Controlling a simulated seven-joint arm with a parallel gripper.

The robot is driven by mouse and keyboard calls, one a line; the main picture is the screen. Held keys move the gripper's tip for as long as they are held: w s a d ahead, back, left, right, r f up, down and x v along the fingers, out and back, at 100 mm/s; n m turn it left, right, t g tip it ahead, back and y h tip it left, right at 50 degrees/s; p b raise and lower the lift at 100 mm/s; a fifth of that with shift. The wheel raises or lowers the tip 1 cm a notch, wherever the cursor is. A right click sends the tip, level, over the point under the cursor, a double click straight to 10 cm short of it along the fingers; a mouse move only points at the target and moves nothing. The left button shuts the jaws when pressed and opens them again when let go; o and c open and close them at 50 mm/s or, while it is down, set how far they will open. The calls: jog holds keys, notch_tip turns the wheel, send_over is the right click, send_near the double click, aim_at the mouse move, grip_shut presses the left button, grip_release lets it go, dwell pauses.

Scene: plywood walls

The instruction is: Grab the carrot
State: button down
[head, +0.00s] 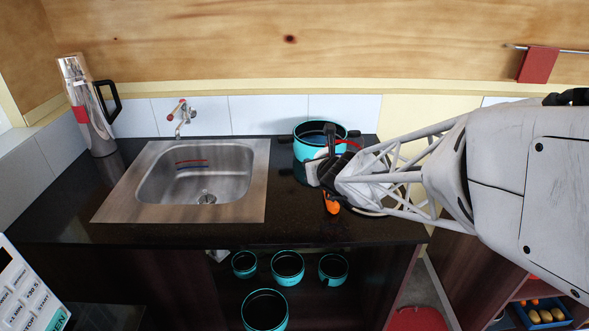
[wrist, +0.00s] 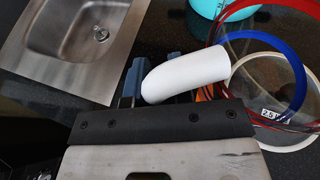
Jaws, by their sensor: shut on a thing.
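The orange carrot (head: 331,202) shows at my gripper (head: 323,180), just below and in front of it, over the dark counter near its front edge. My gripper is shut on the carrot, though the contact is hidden. In the wrist view, my gripper (wrist: 150,80) shows as dark blue fingers partly covered by a white rounded piece. Only a small orange bit of the carrot (wrist: 203,94) shows past that piece.
A turquoise pot (head: 309,131) stands just behind my gripper. A steel sink (head: 248,205) is set into the counter (head: 200,233) to the left, with a steel flask (head: 87,115) beyond it. Several turquoise pots stand on the shelf below.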

jog(key=s+a+f+n+y, duration=0.1)
jog(key=s+a, duration=0.2)
jog(key=s, duration=0.4)
jog(key=s+a+f+n+g+y, duration=0.1)
jog(key=s+a+f, duration=0.1)
jog(key=s, duration=0.5)
jog(key=shift+a+f+y, duration=0.25)
jog(key=shift+a+y, duration=0.05)
jog(key=shift+a, duration=0.35)
jog(key=w+a, duration=0.2)
jog(key=w, duration=0.5)
jog(key=w+a+f, duration=0.1)
jog(key=w+a, duration=0.2)
jog(key=w, duration=0.5)
jog(key=shift+f, duration=0.25)
jog(key=shift+w, duration=0.1)
jog(key=shift+f, duration=1.9)
